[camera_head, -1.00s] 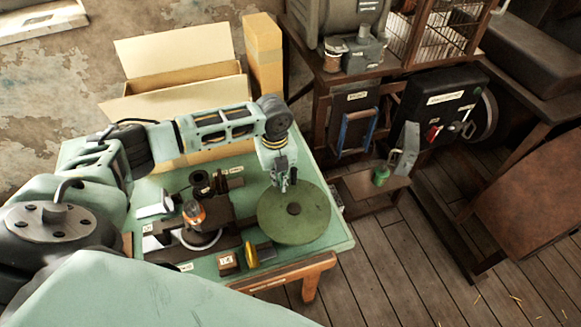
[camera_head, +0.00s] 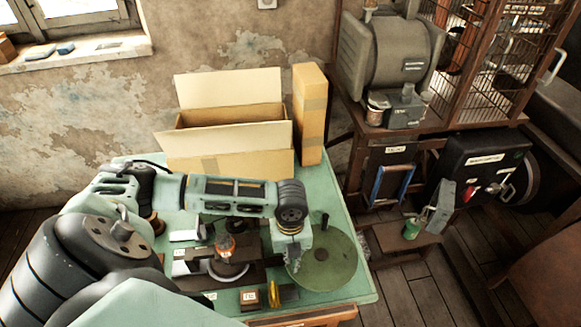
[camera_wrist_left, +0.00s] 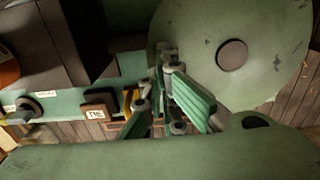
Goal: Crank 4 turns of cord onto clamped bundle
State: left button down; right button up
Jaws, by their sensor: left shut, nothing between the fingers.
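The handwheel (camera_head: 338,270) is a flat green disc with a dark hub, lying at the right front of the green table. Its upright dark knob (camera_head: 324,221) stands near the rear rim. My left gripper (camera_head: 294,266) points down at the wheel's left side, apart from the knob, shut and empty. The wrist view shows the fingers (camera_wrist_left: 165,62) close together beside or over the wheel's edge (camera_wrist_left: 270,75); contact is unclear. An orange-topped piece (camera_head: 225,244), possibly the bundle, stands on the dark press base left of the gripper. Cord turns cannot be made out. My right gripper is not in view.
An open cardboard box (camera_head: 228,138) and a tall carton (camera_head: 310,115) stand behind. A bench with a grey machine (camera_head: 390,52) is at the right.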

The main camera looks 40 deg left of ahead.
aim_at(330, 286)
pick_arm(q)
jog(key=d, duration=0.1)
jog(key=s+d, duration=0.1)
jog(key=d, duration=0.2)
jog(key=shift+s+d, duration=0.25)
jog(key=shift+s, duration=0.1)
jog(key=d, duration=0.2)
jog(key=w+d, duration=0.1)
jog(key=d, duration=0.2)
jog(key=shift+w+d, duration=0.4)
jog(key=shift+d, duration=0.2)
jog(key=shift+w+d, duration=0.5)
jog(key=shift+d, duration=0.35)
notch_tip(330, 286, up, 8)
